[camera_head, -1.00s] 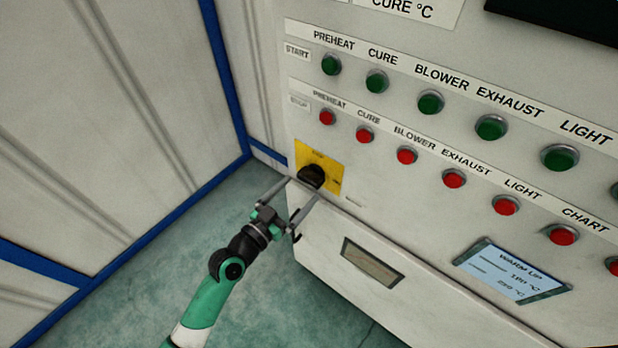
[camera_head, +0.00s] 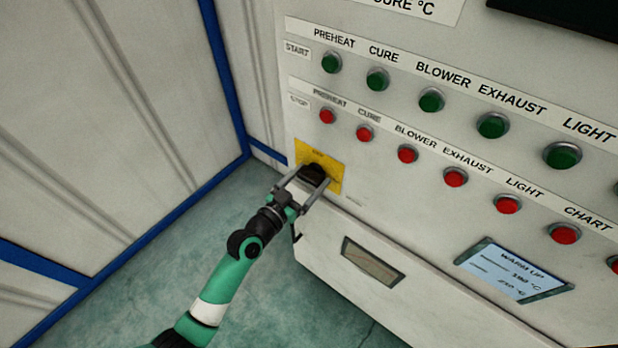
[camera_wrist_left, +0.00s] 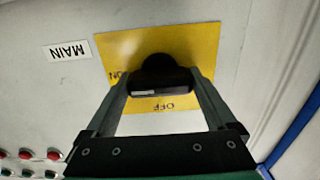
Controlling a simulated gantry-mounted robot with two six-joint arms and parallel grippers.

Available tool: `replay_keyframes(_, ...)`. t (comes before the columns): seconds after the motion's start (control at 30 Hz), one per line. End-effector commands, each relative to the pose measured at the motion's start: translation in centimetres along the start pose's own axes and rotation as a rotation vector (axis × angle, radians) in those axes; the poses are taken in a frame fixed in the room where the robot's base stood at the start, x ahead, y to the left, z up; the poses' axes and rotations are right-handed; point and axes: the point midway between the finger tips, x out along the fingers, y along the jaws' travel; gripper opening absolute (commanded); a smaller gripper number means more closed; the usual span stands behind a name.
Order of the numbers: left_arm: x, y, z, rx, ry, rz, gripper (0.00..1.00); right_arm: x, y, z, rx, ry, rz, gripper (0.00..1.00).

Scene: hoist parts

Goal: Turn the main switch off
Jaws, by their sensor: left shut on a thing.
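The main switch is a black rotary knob (camera_head: 314,172) on a yellow plate (camera_head: 331,156) at the lower left of the control panel. In the left wrist view the knob (camera_wrist_left: 160,78) sits on the yellow plate (camera_wrist_left: 205,45), with "ON" at its left and "OFF" below it in the picture. My left gripper (camera_head: 306,182) is at the switch, and its two fingers are shut on the knob, one on each side. The left wrist view shows the same gripper (camera_wrist_left: 162,90) with the knob between its fingertips. My right gripper is not in view.
A row of green start buttons (camera_head: 431,101) and a row of red stop buttons (camera_head: 407,154) lie above and right of the switch. A "MAIN" label (camera_wrist_left: 70,49) is beside the plate. A display (camera_head: 513,270) and a small gauge window (camera_head: 370,262) are lower right. A pale wall (camera_head: 110,120) stands left.

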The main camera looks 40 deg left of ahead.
Motion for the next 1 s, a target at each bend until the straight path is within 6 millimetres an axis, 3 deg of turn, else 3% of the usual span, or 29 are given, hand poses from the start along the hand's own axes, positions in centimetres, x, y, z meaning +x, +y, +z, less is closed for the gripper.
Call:
replay_keyframes(0.47, 0.0, 0.0, -0.1, -0.124, 0.000, 0.000, 0.34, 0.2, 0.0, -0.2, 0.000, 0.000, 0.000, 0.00)
replay_keyframes(1.0, 0.0, 0.0, -0.1, -0.603, 0.000, 0.000, 0.34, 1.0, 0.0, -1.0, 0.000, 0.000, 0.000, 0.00)
